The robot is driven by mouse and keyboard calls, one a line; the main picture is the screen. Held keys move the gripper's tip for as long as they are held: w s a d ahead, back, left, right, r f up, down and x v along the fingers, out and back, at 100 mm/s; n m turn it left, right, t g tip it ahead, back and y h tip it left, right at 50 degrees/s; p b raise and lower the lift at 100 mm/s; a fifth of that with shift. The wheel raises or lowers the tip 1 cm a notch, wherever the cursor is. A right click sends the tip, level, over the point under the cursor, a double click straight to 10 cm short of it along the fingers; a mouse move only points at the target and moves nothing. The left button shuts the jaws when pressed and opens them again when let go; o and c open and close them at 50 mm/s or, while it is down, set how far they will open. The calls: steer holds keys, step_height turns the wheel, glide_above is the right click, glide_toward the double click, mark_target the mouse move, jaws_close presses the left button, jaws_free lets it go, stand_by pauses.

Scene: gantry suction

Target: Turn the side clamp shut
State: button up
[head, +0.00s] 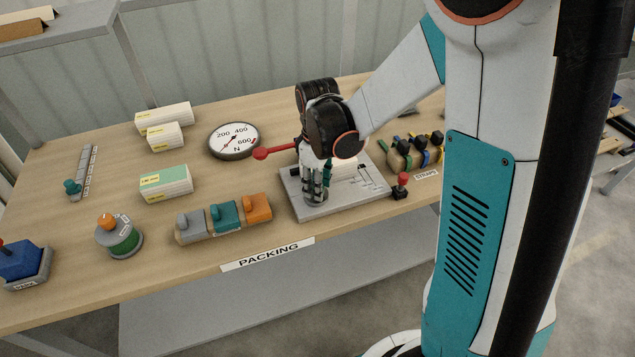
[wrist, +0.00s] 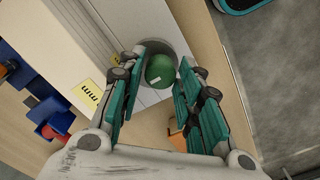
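A green round knob (wrist: 160,71) with a small white mark sits in a grey round base on the fixture plate; it looks like the side clamp. In the head view my gripper (head: 316,190) points down at the front left part of the grey plate (head: 340,206), over the round base. In the wrist view my gripper (wrist: 166,68) is open, with a finger on each side of the knob. Whether the fingers touch it I cannot tell. A white box (wrist: 60,55) lies on the plate beside the knob, mostly hidden by my gripper in the head view.
A red-ended lever (head: 270,152) sticks out left of my gripper, near a round dial (head: 234,141). Grey, teal and orange blocks (head: 226,216) stand front left. A red-topped joystick (head: 400,186) stands right of the plate.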

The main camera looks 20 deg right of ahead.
stand_by(0.3)
step_height(320, 180, up, 12)
stand_by(0.5)
stand_by(0.3)
steer(key=s+r+m+t, duration=0.2)
steer(key=s+m+t, duration=0.1)
steer(key=s, duration=0.4)
steer(key=s+r+m+t, duration=0.3)
steer(key=s+m, duration=0.3)
steer(key=s, duration=0.2)
steer(key=shift+s+t, duration=0.25)
steer(key=shift+t, duration=0.35)
